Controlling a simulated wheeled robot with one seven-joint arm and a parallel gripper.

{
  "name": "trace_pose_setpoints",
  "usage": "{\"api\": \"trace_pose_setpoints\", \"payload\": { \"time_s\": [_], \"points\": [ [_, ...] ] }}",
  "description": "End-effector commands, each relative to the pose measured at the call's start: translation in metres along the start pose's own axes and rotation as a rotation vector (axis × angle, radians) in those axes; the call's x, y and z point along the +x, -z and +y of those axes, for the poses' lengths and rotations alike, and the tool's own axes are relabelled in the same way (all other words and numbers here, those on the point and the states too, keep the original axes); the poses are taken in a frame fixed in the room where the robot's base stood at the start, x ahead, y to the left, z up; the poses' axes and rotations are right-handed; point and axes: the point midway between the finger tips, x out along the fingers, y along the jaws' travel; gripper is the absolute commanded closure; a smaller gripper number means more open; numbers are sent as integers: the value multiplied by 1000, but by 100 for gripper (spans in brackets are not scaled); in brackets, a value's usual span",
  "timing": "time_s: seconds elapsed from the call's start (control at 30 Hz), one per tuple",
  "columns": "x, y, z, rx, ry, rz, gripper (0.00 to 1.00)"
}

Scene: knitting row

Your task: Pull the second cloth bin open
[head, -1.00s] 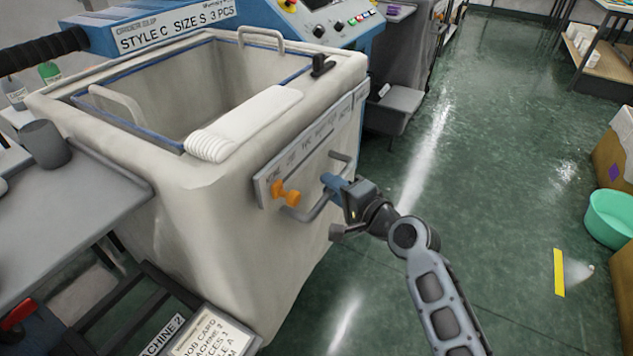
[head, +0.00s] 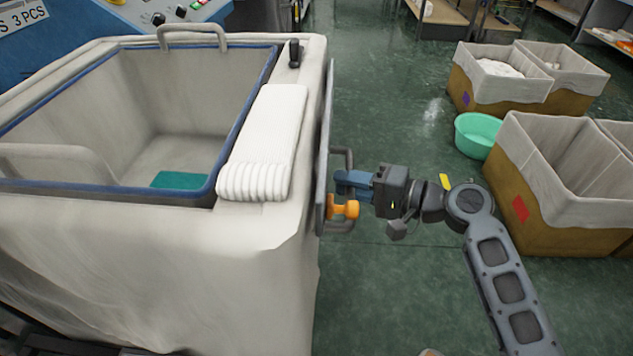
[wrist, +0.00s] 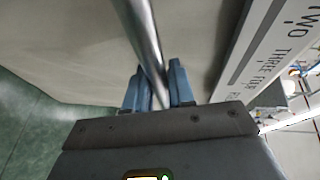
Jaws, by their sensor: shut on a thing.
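A large off-white cloth bin (head: 150,275) with a blue-edged opening fills the left of the head view. Its right side carries a plate (head: 325,140), nearly edge-on, with an orange knob (head: 347,210) and a metal bar handle (head: 343,155). My gripper (head: 343,182) is at that handle. In the wrist view its two blue fingers (wrist: 160,88) are closed around the metal bar (wrist: 143,35), one on each side. The plate's lettering (wrist: 290,35), including "TWO", shows there at the right.
A white folded piece (head: 265,145) lies on the bin's rim, and a teal piece (head: 180,180) lies inside. To the right stand cloth-lined boxes (head: 530,225) and a green basin (head: 477,135).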

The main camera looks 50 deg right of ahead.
Motion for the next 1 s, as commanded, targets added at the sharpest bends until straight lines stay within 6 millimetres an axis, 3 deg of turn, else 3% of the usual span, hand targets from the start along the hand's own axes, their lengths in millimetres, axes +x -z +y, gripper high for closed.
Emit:
{"api": "trace_pose_setpoints", "payload": {
  "time_s": [0.1,0.3,0.73,0.77,0.93,1.0],
  "points": [
    [-15,6,5,2,-3,2,100],
    [-26,11,7,1,-3,0,100],
    [-28,12,7,1,-2,1,100],
    [-28,12,7,1,-2,1,74],
    [-28,12,7,1,-2,0,57],
    [-28,12,7,1,-1,0,56]
  ]
}}
